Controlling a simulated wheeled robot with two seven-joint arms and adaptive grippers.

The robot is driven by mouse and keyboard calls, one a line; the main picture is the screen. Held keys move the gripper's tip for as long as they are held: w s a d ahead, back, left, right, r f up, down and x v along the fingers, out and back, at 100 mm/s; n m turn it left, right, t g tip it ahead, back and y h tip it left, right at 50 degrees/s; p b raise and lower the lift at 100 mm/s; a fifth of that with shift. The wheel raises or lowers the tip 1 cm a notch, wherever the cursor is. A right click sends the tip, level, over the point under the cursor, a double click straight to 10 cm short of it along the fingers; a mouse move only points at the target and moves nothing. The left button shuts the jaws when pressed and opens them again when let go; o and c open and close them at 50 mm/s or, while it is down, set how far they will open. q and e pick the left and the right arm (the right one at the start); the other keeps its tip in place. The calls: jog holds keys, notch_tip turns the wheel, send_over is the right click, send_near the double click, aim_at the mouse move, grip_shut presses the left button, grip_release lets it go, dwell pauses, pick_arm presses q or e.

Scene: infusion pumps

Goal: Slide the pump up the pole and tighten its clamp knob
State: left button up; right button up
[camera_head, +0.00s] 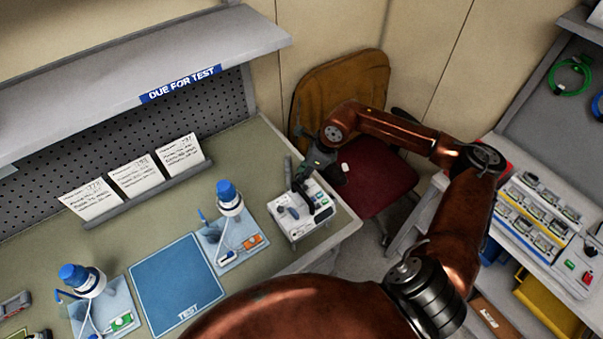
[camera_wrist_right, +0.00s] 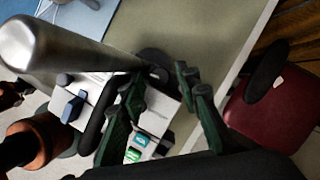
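A white pump (camera_head: 312,222) stands near the right end of the bench, partly covered by my right gripper (camera_head: 309,193). A short grey pole (camera_head: 288,170) rises at its back left. In the right wrist view the metal pole (camera_wrist_right: 75,50) looms large at upper left, and the white pump (camera_wrist_right: 155,122) with green buttons lies beyond the fingers. My right gripper (camera_wrist_right: 160,80) is open, its green fingers apart with nothing visibly held. A blue part (camera_wrist_right: 73,106) and a dark curved handle (camera_wrist_right: 97,122) show by the pump; I cannot tell which part is the clamp knob. My left gripper is not seen.
A blue TEST mat (camera_head: 178,277) and blue-capped bottles (camera_head: 229,198) on trays are left of the pump. A red chair (camera_head: 375,178) stands past the bench's right edge. A rack of devices (camera_head: 540,215) is at far right. A shelf (camera_head: 130,65) overhangs the bench's back.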

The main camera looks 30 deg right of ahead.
jog(key=shift+o, duration=0.4)
jog(key=shift+r, duration=0.1)
jog(key=v, duration=0.7)
jog(key=shift+d+r, duration=0.2)
jog(key=shift+r, duration=0.15)
jog(key=shift+s, duration=0.15)
